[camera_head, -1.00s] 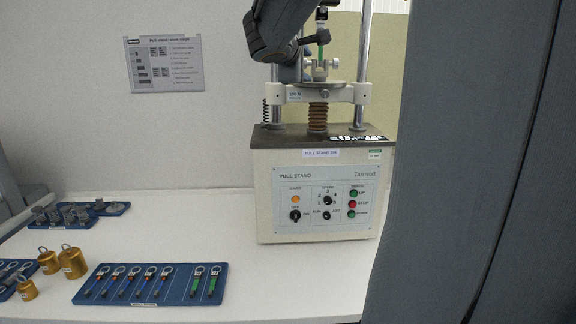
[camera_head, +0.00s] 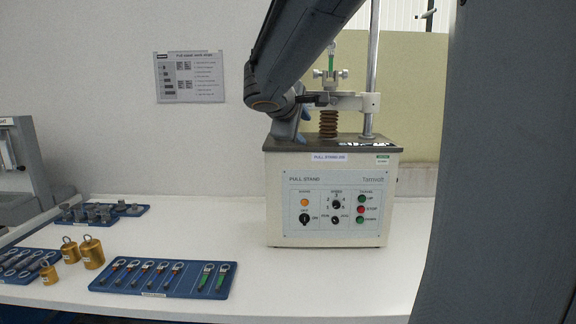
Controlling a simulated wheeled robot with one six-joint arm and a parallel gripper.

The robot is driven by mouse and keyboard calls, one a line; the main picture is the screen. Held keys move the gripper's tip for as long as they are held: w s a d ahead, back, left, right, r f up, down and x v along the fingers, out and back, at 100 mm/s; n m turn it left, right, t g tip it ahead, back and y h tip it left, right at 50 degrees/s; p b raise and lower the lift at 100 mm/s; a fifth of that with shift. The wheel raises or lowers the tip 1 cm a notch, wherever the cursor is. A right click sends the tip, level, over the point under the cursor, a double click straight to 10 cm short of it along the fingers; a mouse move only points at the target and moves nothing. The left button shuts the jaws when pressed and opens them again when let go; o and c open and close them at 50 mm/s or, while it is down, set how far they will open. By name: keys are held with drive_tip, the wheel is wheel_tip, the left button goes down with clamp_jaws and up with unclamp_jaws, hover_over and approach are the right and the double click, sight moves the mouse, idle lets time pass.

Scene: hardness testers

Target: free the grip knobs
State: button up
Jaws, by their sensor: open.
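The pull stand (camera_head: 325,200) stands on the white bench, its panel facing me. Above its base, a small metal grip (camera_head: 331,80) sits over a brown bellows (camera_head: 328,123). A grip knob (camera_head: 344,74) sticks out on the grip's right side, and another knob (camera_head: 317,74) on its left. A green strip (camera_head: 331,60) stands upright in the grip. My arm crosses in front of the stand's left post and hides the upper part. My gripper (camera_head: 303,125) is low at the left of the bellows, mostly hidden by my wrist; its fingertips are not clear.
A blue tray (camera_head: 190,290) holds several ringed strips, two of them green. Brass weights (camera_head: 91,254) and other blue trays (camera_head: 130,210) are at the left. A large grey shape hides the right side. The bench front between tray and stand is clear.

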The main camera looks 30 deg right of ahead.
drive_tip(key=a+f+y+b, duration=0.1)
drive_tip(key=a+f+b, duration=0.1)
drive_tip(key=a+f, duration=0.3)
wheel_tip(320, 180, down, 2)
drive_tip(key=shift+s+f+g+y, duration=0.15)
drive_tip(key=shift+s+g+y, duration=0.15)
drive_tip(key=shift+s, duration=0.05)
